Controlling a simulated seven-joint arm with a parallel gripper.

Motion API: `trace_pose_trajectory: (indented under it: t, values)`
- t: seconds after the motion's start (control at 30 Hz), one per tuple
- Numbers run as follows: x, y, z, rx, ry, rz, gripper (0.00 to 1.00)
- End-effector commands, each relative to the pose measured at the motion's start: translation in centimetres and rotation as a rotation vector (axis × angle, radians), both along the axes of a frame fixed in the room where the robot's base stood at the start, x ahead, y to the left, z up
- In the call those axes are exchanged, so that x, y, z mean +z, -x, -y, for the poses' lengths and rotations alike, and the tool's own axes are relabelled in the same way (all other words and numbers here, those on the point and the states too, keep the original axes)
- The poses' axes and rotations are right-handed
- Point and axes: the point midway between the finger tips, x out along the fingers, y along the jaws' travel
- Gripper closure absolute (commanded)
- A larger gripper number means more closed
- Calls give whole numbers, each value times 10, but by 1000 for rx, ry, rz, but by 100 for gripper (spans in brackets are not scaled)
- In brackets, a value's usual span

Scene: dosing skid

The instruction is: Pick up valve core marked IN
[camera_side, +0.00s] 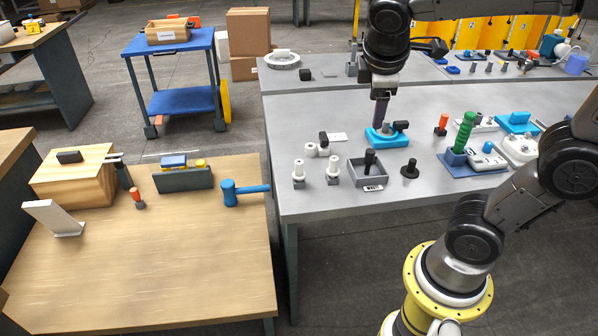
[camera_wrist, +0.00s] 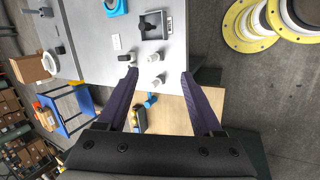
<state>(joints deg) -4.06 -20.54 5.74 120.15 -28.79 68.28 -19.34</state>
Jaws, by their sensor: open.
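Several small white valve cores stand on the grey bench. Two upright ones, the left core (camera_side: 299,175) and the right core (camera_side: 333,173), are near the front edge. Another white piece (camera_side: 311,150) and one with a black part (camera_side: 323,142) are just behind. No IN marking is readable. In the wrist view, white cores (camera_wrist: 153,57) and (camera_wrist: 158,80) lie between the fingers' lines of sight, with the black-and-white piece (camera_wrist: 125,58) by the left fingertip. My gripper (camera_side: 380,122) is open and empty, its purple fingers above the bench; it also shows in the wrist view (camera_wrist: 160,76).
A grey waste box (camera_side: 367,180) with a black piece stands right of the cores. A blue fixture (camera_side: 386,138) with a black handle shows below my fingers in the side view. A white card (camera_side: 337,136) lies nearby. A wooden table (camera_side: 150,270) stands left.

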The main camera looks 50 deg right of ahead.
Motion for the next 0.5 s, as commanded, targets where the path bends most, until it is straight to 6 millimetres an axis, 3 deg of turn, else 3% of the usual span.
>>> trace_pose_trajectory:
  t: [0.03,0.27,0.5]
  values:
    - [-3,-18,4,38,56,-66,32]
    - [-23,-96,13,205,302,-327,32]
    - [-77,-171,0,370,530,-572,32]
